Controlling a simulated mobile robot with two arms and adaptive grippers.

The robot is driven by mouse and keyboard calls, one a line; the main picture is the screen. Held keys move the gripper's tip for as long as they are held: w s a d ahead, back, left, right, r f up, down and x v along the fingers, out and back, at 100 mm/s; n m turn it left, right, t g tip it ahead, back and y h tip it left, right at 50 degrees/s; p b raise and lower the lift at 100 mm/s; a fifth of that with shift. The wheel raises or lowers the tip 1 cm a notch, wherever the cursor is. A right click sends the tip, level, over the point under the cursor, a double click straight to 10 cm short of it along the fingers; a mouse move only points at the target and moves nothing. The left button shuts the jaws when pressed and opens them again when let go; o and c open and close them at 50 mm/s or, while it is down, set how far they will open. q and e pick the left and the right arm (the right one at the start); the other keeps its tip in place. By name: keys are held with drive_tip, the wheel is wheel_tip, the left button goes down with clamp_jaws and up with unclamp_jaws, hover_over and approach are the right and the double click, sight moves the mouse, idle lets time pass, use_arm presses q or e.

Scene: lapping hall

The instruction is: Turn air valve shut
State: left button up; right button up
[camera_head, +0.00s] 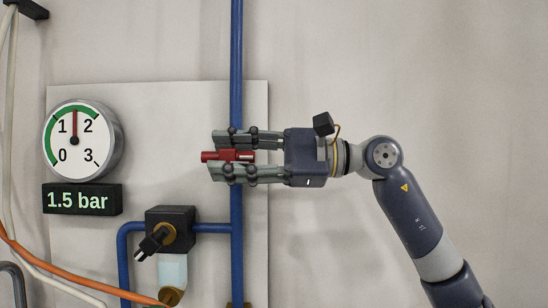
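The air valve's red handle (210,156) lies level across the vertical blue pipe (237,55), its left end sticking out past the fingertips. My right gripper (212,155) reaches in from the right, one finger above the handle and one below. My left gripper is not in view.
A black fitting (171,228) with a clear bowl (173,269) sits lower left of the valve, joined by blue pipe. An orange hose (62,275) and pale cables run at the far left. A pale panel (190,100) backs these parts. The wall at right is bare.

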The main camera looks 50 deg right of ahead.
drive_tip(key=v, duration=1)
drive_tip(key=shift+d, duration=0.15)
